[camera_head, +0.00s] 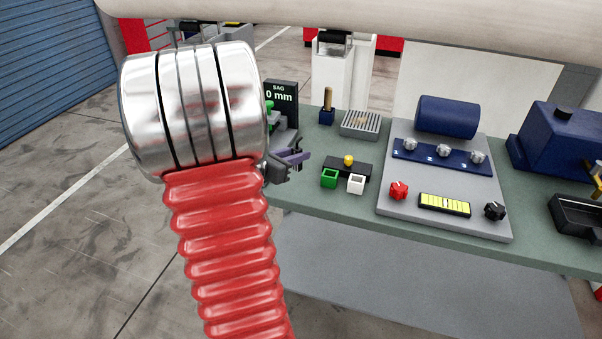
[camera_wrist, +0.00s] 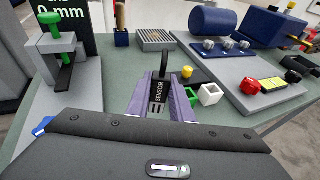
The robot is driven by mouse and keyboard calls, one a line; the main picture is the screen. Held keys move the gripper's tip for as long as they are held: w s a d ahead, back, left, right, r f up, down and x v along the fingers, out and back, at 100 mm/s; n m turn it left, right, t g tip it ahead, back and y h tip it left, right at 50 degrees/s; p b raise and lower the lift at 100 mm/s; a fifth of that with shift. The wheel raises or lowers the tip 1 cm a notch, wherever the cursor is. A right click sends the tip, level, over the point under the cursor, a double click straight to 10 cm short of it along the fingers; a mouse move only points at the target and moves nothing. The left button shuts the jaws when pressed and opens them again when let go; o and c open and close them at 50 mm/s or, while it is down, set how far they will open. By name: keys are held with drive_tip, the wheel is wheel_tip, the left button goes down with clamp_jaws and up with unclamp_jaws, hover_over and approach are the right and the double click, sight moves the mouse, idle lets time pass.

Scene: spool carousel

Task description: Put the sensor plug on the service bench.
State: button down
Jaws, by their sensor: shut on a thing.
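The sensor plug (camera_wrist: 157,97) is a dark block with a white SENSOR label and a black loop above it. My gripper (camera_wrist: 164,92) has purple fingers shut on the plug, one on each side. In the head view my gripper (camera_head: 291,158) shows just right of my arm, which hides part of it, and the plug is hard to make out there. The service bench (camera_head: 322,207) is the long table with a green-grey top. The gripper appears over its left part; whether the plug touches the top cannot be told.
A black block with a yellow knob (camera_head: 348,160), a green socket (camera_head: 329,178) and a white socket (camera_head: 356,184) stands close right of the gripper. The SAG display (camera_head: 281,93) stands behind. A grey panel with a blue cylinder (camera_head: 447,117) fills the bench's middle.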

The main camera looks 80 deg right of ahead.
sight(296, 170)
drive_tip(key=shift+f, duration=1)
drive_tip(key=shift+f, duration=2.1)
drive_tip(key=c, duration=1.6)
unclamp_jaws()
drive_tip(key=shift+f, duration=0.1)
drive_tip(key=shift+o, duration=0.2)
drive_tip(key=shift+w+a+r, duration=0.15)
drive_tip(key=shift+r, duration=0.05)
drive_tip(key=v, duration=1.1)
drive_tip(key=shift+a, duration=0.25)
